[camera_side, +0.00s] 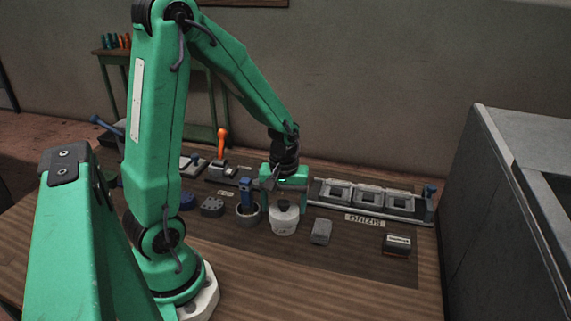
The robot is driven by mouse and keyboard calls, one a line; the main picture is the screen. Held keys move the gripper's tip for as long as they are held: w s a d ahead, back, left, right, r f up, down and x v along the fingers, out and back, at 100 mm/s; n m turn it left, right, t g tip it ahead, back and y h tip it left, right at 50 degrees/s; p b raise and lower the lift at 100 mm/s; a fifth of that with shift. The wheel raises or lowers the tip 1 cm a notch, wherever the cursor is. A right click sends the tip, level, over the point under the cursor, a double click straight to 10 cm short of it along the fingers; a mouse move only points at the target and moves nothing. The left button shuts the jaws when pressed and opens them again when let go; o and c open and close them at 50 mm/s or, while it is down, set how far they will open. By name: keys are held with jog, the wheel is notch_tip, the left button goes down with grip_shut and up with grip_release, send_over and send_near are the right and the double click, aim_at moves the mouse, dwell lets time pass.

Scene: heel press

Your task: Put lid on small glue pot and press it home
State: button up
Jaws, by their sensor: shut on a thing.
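A small white glue pot (284,226) stands upright on the dark mat, right of the middle of the picture. A pale lid (284,211) with a dark knob shows at the pot's mouth. I cannot tell whether it is fully seated or only resting there. My gripper (284,201) points down directly over the pot and is shut on the lid at its knob. The fingertips are small and partly blend with the knob, so the exact grip is hard to see.
A dark round holder with a blue-handled tool (247,200) stands close left of the pot. A grey block (321,231) lies close right. A grey rack with square openings (368,198) is behind right, and a small labelled box (397,244) is at right. The front mat is clear.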

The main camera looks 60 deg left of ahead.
jog(key=shift+f, duration=0.1)
dwell(0.3)
jog(key=o, duration=0.8)
jog(key=shift+r, duration=3.55)
jog(key=shift+r, duration=0.1)
